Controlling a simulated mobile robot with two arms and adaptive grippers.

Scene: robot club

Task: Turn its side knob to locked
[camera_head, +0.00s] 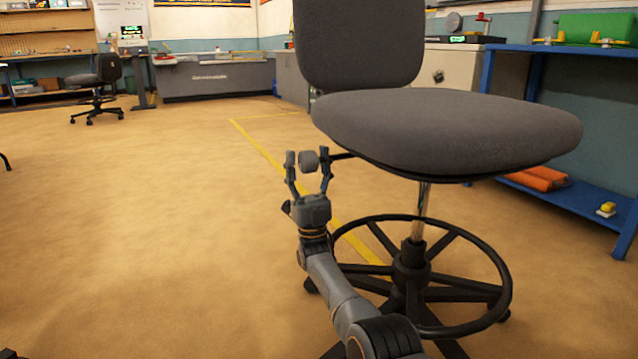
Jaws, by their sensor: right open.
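A tall dark grey swivel chair (440,125) stands close in front of me, with a backrest, a padded seat and a black foot ring (505,290). A small grey side knob (308,161) shows at the end of a thin black stem that comes out from under the left side of the seat. My right gripper (309,164) is open, with its fingers pointing up and one on each side of the knob in this view. I cannot tell whether either finger touches the knob. No mark of a locked position can be made out. My left gripper is not in view.
A blue workbench (565,195) stands at the right, with orange rolls (540,178) on its lower shelf. Another chair (97,85) stands far left. The floor (140,220) left of the near chair is clear, crossed by a yellow line (255,142).

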